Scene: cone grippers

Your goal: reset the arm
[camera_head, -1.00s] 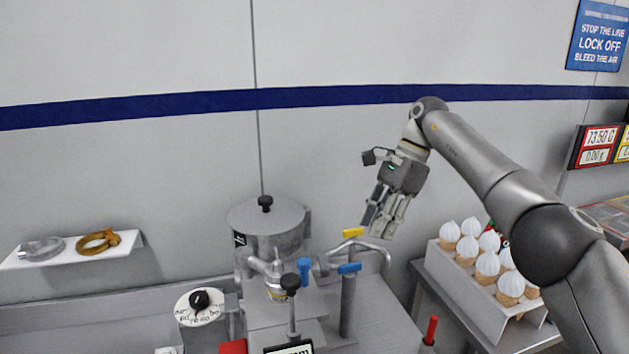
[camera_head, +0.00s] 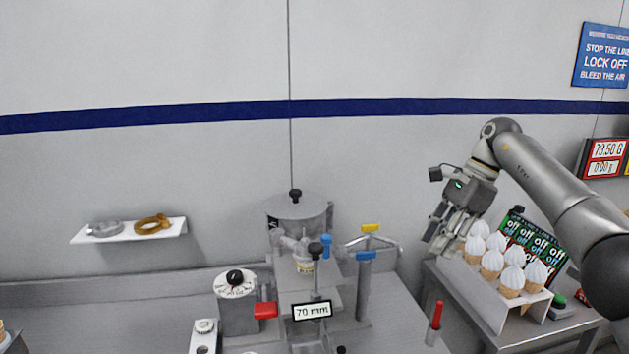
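My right gripper (camera_head: 446,236) comes in from the right on my grey arm. It hangs in the air, pointing down and to the left, just left of the rack of cones and right of the filling machine. Its fingers look close together side-on, and I cannot tell whether they are apart or shut. I see nothing held between them. My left gripper is not in view.
The filling machine (camera_head: 302,222) with valves and a "70 mm" display (camera_head: 311,311) stands centre. A white rack (camera_head: 478,300) holds several cream-topped cones (camera_head: 512,279). A wall shelf (camera_head: 130,233) carries two rings. A red-topped post (camera_head: 435,317) stands between machine and rack.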

